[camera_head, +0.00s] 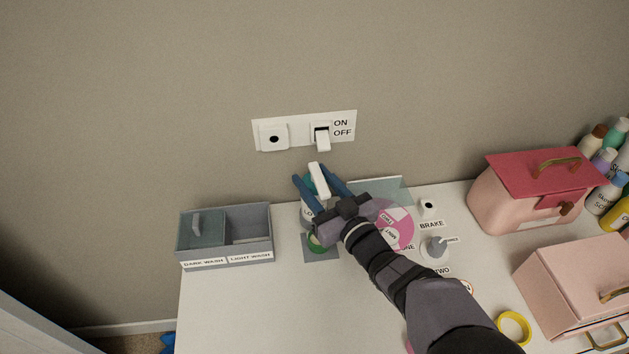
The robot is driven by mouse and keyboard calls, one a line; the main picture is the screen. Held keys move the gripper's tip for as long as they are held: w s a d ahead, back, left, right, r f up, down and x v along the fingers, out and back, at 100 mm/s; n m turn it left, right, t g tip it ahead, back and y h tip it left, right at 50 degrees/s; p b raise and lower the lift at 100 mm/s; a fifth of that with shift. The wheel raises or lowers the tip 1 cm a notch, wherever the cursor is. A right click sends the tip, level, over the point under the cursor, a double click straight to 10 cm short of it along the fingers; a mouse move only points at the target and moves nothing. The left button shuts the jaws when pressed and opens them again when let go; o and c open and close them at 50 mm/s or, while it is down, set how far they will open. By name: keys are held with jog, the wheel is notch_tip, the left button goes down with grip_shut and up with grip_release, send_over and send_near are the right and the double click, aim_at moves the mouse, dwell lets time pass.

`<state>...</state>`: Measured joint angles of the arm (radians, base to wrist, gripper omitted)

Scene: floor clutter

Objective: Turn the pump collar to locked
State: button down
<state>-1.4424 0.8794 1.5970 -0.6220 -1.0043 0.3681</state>
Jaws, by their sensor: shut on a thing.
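The pump bottle (306,213) stands on the white counter near the wall, mostly hidden behind my gripper. Its label starts with "LO" and the rest is covered. A white pump head (318,181) points up the picture between my fingers. A bit of the teal pump collar (310,186) shows beside it. My gripper (313,175) has its blue fingers on either side of the pump top and is shut on the collar. The exact contact and the collar's lock marks are hidden.
A wall plate (304,131) with an ON/OFF switch is just behind. A grey two-part bin (225,259) stands left. A pink disc (402,237), a BRAKE post (428,207) and a knob (435,249) are right. Pink boxes (520,212) fill the far right. The front-left counter is clear.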

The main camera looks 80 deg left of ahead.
jog(key=shift+r+n+g+h, duration=0.15)
jog(key=shift+n+g+h, duration=1.05)
jog(key=shift+n+g, duration=0.65)
jog(key=shift+m+g, duration=0.25)
jog(key=c, duration=1)
grip_release()
jog(key=shift+w+d, duration=0.1)
jog(key=shift+w, duration=0.05)
jog(key=shift+w+d, duration=0.15)
jog(key=shift+d, duration=0.05)
jog(key=shift+b+v, duration=0.65)
jog(key=shift+v, duration=2.6)
